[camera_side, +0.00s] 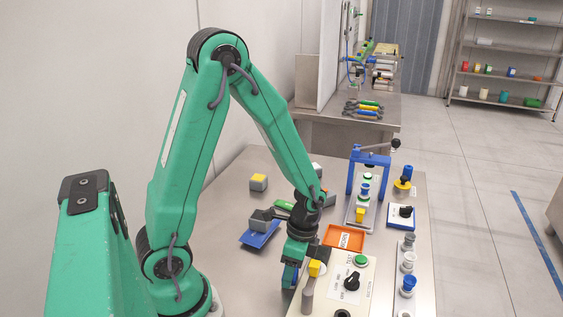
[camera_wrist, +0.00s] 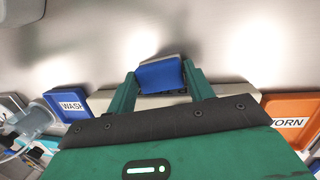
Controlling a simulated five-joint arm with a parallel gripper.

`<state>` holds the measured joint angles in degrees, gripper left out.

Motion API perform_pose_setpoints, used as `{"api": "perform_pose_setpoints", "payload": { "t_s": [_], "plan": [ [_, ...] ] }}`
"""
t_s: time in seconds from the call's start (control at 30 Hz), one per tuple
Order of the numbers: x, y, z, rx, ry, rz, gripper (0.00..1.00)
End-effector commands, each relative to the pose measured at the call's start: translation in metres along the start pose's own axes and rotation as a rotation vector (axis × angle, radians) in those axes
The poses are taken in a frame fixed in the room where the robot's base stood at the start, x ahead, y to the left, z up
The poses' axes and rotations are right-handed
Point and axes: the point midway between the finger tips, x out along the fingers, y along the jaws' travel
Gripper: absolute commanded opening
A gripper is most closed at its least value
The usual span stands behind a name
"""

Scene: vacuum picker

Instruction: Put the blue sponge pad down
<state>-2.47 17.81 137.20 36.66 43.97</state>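The blue sponge pad (camera_wrist: 160,75), with a grey layer along its far edge, sits between the two green fingers of my gripper (camera_wrist: 160,82) in the wrist view. The fingers press on its two sides. In the side view my gripper (camera_side: 291,274) points down at the front of the steel bench, with the blue of the pad showing at its fingers. Whether the pad touches the bench is hidden. A blue tray (camera_wrist: 54,108), its label partly reading "WASH", is at left in the wrist view. An orange tray (camera_wrist: 273,108), label ending "ORN", is at right.
In the side view the control panel (camera_side: 366,300) with a green button and black knob stands close right of my gripper. A yellow-topped post (camera_side: 308,289) is beside it. A blue clamp frame (camera_side: 354,172) stands farther back. Bare bench (camera_side: 225,205) lies at the left.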

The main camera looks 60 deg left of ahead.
Motion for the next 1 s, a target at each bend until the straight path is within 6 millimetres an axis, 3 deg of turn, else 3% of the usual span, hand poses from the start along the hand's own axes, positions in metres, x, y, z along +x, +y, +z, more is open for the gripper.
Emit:
{"api": "perform_pose_setpoints", "payload": {
  "t_s": [0.57, 1.0],
  "plan": [
    [-0.006, 0.000, 0.000, 0.000, 0.003, -0.003, 0.26],
    [-0.048, 0.006, 0.006, 0.000, 0.004, -0.004, 0.26]
  ]
}}
